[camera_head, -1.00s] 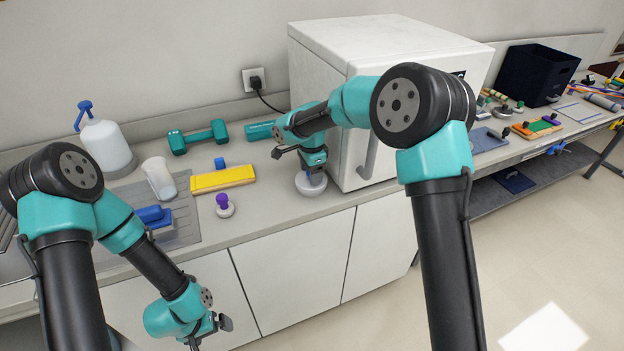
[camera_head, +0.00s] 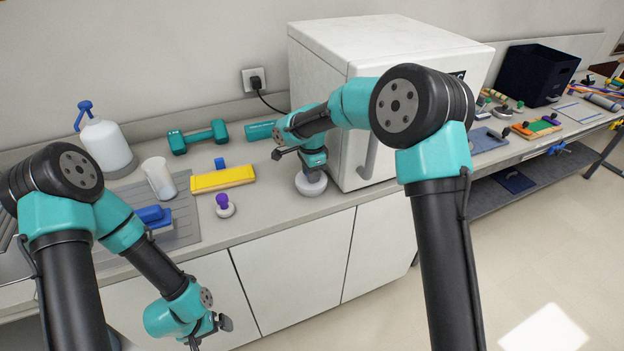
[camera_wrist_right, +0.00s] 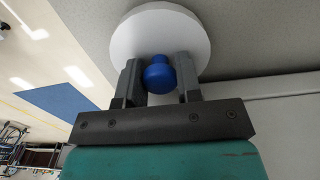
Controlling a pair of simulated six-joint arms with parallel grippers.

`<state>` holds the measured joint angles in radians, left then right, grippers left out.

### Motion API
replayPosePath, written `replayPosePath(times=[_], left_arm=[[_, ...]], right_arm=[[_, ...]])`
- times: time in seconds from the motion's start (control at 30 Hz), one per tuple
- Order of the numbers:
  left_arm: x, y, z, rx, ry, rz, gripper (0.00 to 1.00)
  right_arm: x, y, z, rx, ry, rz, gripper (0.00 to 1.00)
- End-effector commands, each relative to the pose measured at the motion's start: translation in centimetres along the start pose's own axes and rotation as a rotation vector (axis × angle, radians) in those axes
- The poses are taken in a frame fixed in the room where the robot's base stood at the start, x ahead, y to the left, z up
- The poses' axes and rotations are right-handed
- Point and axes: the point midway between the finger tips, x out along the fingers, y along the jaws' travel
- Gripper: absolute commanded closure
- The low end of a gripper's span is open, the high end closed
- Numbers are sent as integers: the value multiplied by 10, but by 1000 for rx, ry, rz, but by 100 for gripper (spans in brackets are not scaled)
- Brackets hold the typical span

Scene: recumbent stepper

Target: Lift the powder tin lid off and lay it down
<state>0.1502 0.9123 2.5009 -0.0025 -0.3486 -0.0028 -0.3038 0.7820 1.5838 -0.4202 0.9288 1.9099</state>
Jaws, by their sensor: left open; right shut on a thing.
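A round white lid with a blue knob (camera_wrist_right: 159,78) shows in the right wrist view; its white disc (camera_wrist_right: 150,35) lies beyond the fingers. My right gripper (camera_wrist_right: 158,70) is shut on the blue knob. In the head view the white round piece (camera_head: 311,188) sits under my right gripper (camera_head: 312,172), at the counter's front beside the white appliance. The gripper hides the knob there. I cannot tell how much of the tin body shows below the lid. My left gripper (camera_head: 203,338) is open and empty, low in front of the cabinet doors.
The white appliance (camera_head: 350,80) stands close to the right of my right gripper. A small white piece with a purple knob (camera_head: 223,203), a yellow block (camera_head: 222,179), a clear cup (camera_head: 159,178) and a teal dumbbell (camera_head: 198,137) are to the left. Bare counter (camera_head: 265,210) lies between.

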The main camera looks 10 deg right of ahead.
Motion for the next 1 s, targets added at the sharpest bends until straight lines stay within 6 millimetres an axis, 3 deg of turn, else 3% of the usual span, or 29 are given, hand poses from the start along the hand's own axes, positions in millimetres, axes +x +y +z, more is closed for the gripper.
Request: replayPosePath(times=[1.0], left_arm=[[0,0,0,0,0,0,0]], right_arm=[[-16,0,0,0,0,-1,100]])
